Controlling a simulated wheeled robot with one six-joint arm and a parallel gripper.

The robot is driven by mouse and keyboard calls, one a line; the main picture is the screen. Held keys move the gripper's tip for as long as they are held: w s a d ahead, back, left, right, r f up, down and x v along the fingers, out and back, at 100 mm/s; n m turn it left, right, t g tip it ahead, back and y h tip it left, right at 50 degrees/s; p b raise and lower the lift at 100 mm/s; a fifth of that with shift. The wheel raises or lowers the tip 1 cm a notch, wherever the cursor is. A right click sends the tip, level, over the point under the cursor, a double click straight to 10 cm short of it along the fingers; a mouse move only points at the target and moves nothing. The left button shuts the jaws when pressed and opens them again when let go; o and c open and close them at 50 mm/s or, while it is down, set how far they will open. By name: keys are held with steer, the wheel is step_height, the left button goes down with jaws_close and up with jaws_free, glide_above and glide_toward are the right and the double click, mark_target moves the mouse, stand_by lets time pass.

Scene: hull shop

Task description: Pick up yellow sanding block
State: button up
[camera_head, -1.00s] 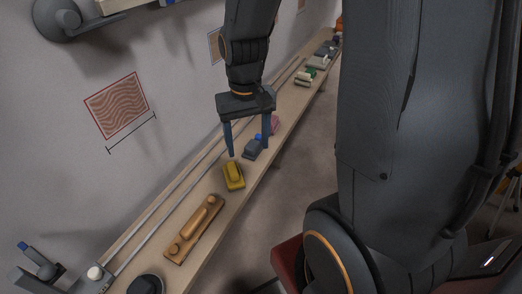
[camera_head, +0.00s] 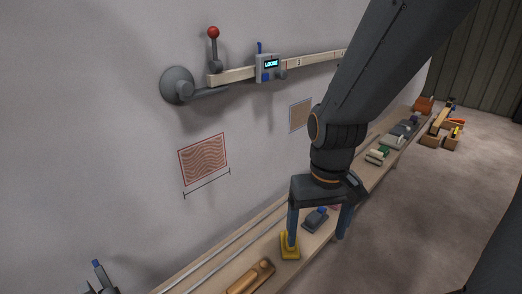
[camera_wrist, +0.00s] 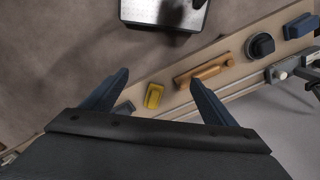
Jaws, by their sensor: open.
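The yellow sanding block (camera_head: 290,247) lies on the long wooden bench (camera_head: 217,277). In the head view one finger of my gripper (camera_head: 318,240) overlaps it in the picture. My gripper is open, with two blue fingers pointing down. In the wrist view the yellow sanding block (camera_wrist: 154,95) lies beyond and between the spread fingertips of my gripper (camera_wrist: 158,78), with nothing held. I cannot tell how high the fingers are above the bench.
A long wooden-handled tool (camera_head: 250,276) lies nearer on the bench, and a grey block with a blue knob (camera_head: 316,218) lies farther along. A rail with a red-knobbed lever (camera_head: 213,33) is on the wall. A dark round item (camera_wrist: 262,45) shows in the wrist view.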

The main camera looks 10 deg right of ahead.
steer(key=o, duration=0.3)
steer(key=shift+a, duration=0.1)
steer(key=shift+o, duration=0.5)
steer(key=shift+w, duration=0.1)
steer(key=n+b, duration=0.5)
steer(key=n, duration=0.4)
glide_above(288, 253)
steer(key=s+d, duration=0.1)
steer(key=s, duration=0.2)
step_height(288, 253, down, 9)
steer(key=w+f+n+b, duration=0.1)
steer(key=w+f+n, duration=0.2)
steer(key=w+f+n+b, duration=0.1)
steer(key=w+f+n, duration=0.3)
steer(key=shift+w+d+f, duration=0.1)
steer(key=shift+w+f, duration=0.1)
steer(key=shift+w, duration=0.1)
steer(key=shift+f, duration=0.6)
steer(key=shift+s+d+f, duration=0.1)
steer(key=shift+s+f, duration=0.1)
steer(key=shift+f, duration=1.45)
steer(key=shift+s+d+f, duration=0.1)
steer(key=shift+s+f, duration=0.05)
steer(key=shift+f, duration=1.5)
